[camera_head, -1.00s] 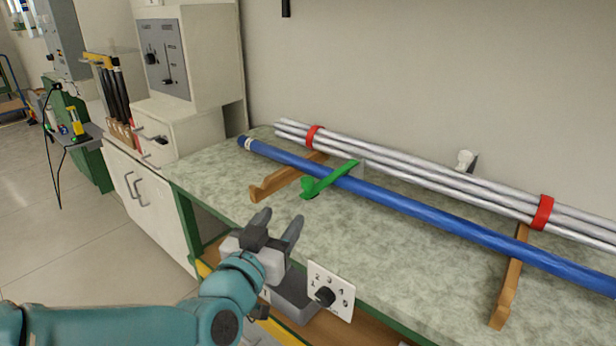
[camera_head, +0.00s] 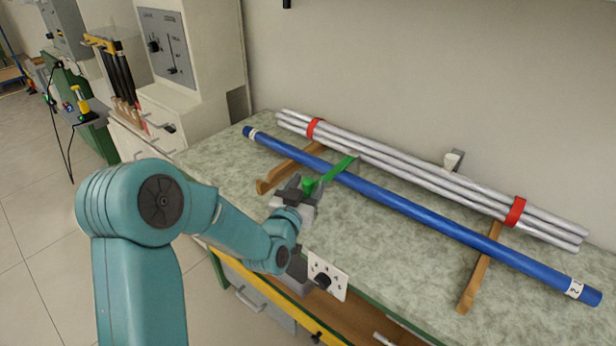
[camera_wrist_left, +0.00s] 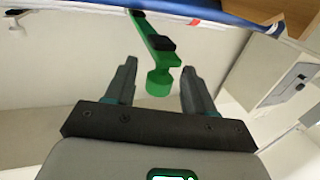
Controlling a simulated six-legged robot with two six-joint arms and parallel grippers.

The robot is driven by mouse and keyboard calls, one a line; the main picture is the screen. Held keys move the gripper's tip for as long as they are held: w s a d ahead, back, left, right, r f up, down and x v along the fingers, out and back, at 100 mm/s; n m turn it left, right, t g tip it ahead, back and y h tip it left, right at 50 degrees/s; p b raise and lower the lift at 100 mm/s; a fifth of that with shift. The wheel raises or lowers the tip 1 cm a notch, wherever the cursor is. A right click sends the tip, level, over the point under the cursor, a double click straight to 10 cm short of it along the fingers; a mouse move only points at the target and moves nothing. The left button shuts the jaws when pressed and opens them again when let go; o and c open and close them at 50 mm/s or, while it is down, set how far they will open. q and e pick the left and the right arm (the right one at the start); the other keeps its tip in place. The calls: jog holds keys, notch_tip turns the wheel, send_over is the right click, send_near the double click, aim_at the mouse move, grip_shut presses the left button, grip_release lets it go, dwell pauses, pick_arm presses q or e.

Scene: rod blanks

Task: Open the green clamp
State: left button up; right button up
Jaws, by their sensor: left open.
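The green clamp (camera_head: 338,170) lies across the blue rod (camera_head: 400,201) on the bench. Its knob end points toward my left gripper (camera_head: 296,189), which is open with its fingers on either side of that end. In the left wrist view the clamp's green knob (camera_wrist_left: 159,82) sits between the two fingertips (camera_wrist_left: 157,80), with a gap on each side. The clamp's arm runs up from the knob toward the blue rod (camera_wrist_left: 225,10). My right gripper is not in view.
Several silver rods with red bands (camera_head: 430,170) lie behind the blue rod. Wooden supports (camera_head: 481,270) carry the rods. A panel with a black dial (camera_head: 325,279) is at the bench's front edge. The bench top (camera_head: 410,265) before the blue rod is mostly clear.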

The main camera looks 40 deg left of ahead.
pick_arm(q)
jog(key=shift+w, duration=0.4)
